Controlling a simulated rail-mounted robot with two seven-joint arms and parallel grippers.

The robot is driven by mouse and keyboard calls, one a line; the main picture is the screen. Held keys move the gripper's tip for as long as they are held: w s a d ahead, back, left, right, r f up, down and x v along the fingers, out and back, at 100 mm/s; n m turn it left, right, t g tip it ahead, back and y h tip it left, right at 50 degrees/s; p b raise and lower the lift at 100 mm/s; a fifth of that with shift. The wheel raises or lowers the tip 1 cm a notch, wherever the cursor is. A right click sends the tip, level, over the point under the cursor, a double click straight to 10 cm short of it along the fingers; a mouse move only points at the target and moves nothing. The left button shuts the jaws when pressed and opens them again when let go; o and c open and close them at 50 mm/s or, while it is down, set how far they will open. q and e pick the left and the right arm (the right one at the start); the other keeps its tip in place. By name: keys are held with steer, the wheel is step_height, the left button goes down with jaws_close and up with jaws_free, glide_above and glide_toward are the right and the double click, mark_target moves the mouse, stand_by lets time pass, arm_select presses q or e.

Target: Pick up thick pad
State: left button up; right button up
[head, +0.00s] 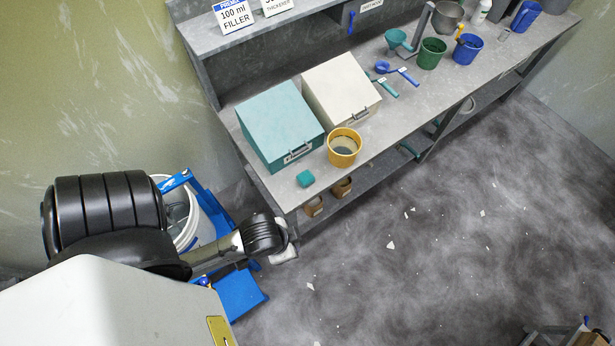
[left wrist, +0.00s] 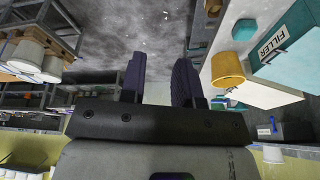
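A small teal block (head: 305,179), which looks like the thick pad, lies on the grey bench near its front left corner. It also shows in the left wrist view (left wrist: 244,30), to the right of the fingers. My left arm reaches in from the left in the head view, its wrist end beside the bench's left end; its fingertips cannot be made out there. In the left wrist view my left gripper (left wrist: 160,72) is open, its two dark fingers apart with nothing between them. It is clear of the block. My right gripper is in neither view.
A yellow bucket (head: 344,147), a teal bin (head: 279,125) and a cream bin (head: 340,90) stand near the block. Green and blue pails stand farther right. A white bucket (head: 203,228) in a blue frame (head: 238,295) is by my arm. Open floor lies right.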

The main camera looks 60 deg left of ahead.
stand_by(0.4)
arm_select(q)
steer(key=o, duration=1.1)
